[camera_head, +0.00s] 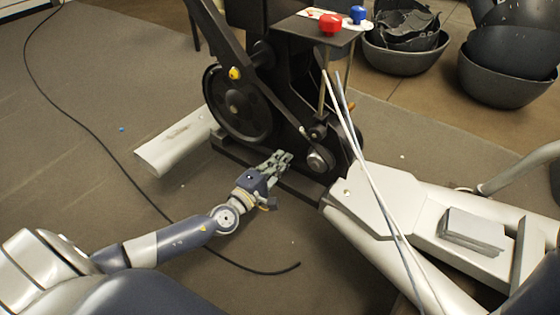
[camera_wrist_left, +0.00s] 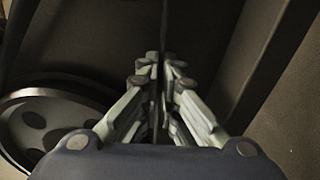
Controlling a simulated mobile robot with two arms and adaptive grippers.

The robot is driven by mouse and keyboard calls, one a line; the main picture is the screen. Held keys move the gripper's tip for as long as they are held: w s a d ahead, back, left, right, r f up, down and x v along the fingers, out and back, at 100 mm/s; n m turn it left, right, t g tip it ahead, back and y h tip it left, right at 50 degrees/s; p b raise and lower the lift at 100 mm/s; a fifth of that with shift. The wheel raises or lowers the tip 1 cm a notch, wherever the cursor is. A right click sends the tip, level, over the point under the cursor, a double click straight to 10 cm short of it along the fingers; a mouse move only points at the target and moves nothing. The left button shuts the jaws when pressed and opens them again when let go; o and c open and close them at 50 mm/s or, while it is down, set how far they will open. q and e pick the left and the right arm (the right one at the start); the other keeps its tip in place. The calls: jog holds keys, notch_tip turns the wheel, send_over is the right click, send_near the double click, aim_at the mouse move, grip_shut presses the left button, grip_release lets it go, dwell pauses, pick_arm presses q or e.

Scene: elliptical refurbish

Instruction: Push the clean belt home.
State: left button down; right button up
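The black exercise machine stands at the top middle of the head view, with a large dark wheel (camera_head: 238,104) and a small pulley (camera_head: 319,160) low at its right. I cannot pick out the belt against the black parts. My left gripper (camera_head: 281,158) is low in front of the machine, between wheel and pulley, pointing at it. In the left wrist view the fingers (camera_wrist_left: 162,64) are close together. A thin dark strip (camera_wrist_left: 164,22) runs up from between their tips; I cannot tell whether it is the belt or is gripped. My right gripper is not in view.
A small table (camera_head: 308,30) above the machine holds a red object (camera_head: 330,24) and a blue one (camera_head: 357,14). Pale rods (camera_head: 366,170) slope down before the machine. Dark bowls (camera_head: 506,72) stand at the upper right. A black cable (camera_head: 97,158) crosses the otherwise mostly clear floor at left.

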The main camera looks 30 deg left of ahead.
pick_arm(q)
jog(key=shift+w, duration=0.15)
jog(key=c, duration=1.7)
grip_release()
jog(key=s, duration=0.4)
jog(key=s+a, duration=0.1)
jog(key=s, duration=0.7)
jog(key=shift+a, duration=0.3)
